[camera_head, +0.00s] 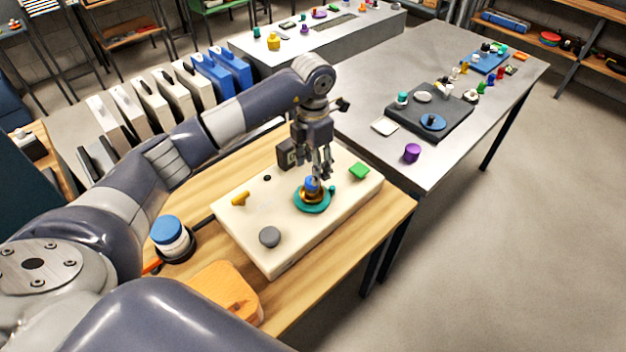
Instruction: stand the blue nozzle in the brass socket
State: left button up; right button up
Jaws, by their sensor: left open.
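The blue nozzle (312,184) stands roughly upright in the brass socket (306,196). The socket sits on a round teal base (313,206) on the cream board. How deep the nozzle sits in the socket is too small to tell. My left gripper (320,171) points down just above the nozzle with its fingers open. Whether a fingertip touches the nozzle cannot be told. My right gripper is not in view.
On the cream board (275,258) are a yellow piece (240,199), a grey disc (270,237) and a green block (359,171). A blue-lidded jar (170,236) and an orange wooden block (226,290) are on the wooden table. A grey table (365,110) stands behind.

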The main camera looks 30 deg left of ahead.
pick_arm(q)
notch_tip(320, 180, up, 6)
jog(key=b, duration=0.1)
jog(key=shift+r, duration=0.15)
dwell(0.5)
